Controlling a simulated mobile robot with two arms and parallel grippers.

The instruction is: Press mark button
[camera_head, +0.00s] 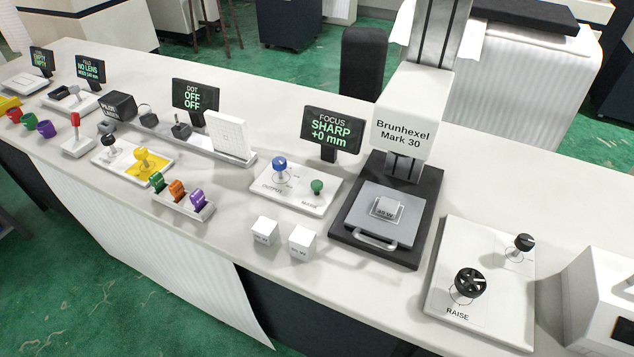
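The machine labelled Brunhexel Mark 30 (402,136) stands right of this panel. A small block with a weight label (386,208) lies on its grey plate (362,223), under the head. A screen (333,133) behind the panel reads FOCUS SHARP +0 mm. Neither of my grippers is in view.
Two white cubes (264,231) (302,242) stand in front of the panel. A RAISE panel (485,285) with black knobs is at the right. Green, orange and purple levers (177,190) and a yellow plate (137,163) are at the left. Bare counter (235,225) lies between.

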